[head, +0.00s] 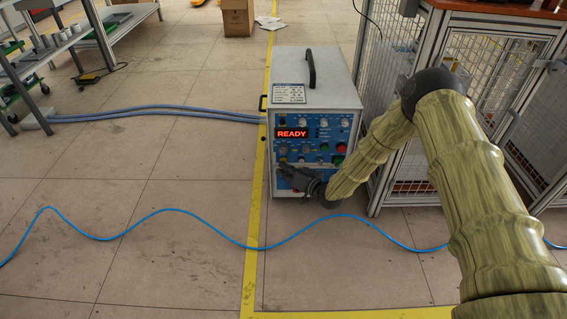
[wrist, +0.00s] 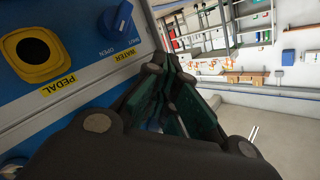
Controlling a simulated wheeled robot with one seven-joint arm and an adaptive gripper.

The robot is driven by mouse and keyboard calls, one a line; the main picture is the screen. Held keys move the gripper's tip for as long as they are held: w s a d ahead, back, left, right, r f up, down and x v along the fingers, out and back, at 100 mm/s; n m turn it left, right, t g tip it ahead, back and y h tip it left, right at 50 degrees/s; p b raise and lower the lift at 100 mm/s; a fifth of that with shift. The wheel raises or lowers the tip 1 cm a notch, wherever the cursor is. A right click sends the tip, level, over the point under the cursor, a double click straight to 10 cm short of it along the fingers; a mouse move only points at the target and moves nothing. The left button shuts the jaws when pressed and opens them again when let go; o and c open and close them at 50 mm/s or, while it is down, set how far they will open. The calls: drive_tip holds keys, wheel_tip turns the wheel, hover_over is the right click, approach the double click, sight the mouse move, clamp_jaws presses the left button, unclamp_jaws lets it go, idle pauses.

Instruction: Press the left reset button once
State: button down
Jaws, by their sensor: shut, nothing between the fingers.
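The induction heater (head: 318,82) is a grey box standing on the floor, with a blue front panel and a lit red READY display (head: 292,133). Small knobs and buttons sit on the panel, including a red button (head: 341,148) and a green button (head: 338,160) at the right. Which one is the left reset button is too small to tell. My gripper (head: 280,168) is shut and empty in front of the panel's lower left, hiding part of it. In the wrist view my gripper's fingers (wrist: 174,62) meet beside the panel, right of a blue WATER knob (wrist: 115,18) and a yellow-ringed PEDAL socket (wrist: 33,54).
A wire-mesh enclosure (head: 390,55) stands close to the heater's right. Blue-grey hoses (head: 160,110) enter from the left. A blue cable (head: 170,212) crosses the floor in front. A workbench (head: 75,38) stands at upper left.

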drive_tip(key=shift+r, duration=0.1)
idle(0.4)
drive_tip(key=shift+s+p, duration=0.5)
drive_tip(key=shift+s, duration=0.25)
drive_tip(key=shift+s, duration=0.1)
drive_tip(key=s+p, duration=0.2)
drive_tip(key=s, duration=0.3)
drive_tip(key=shift+p, duration=0.3)
idle(0.6)
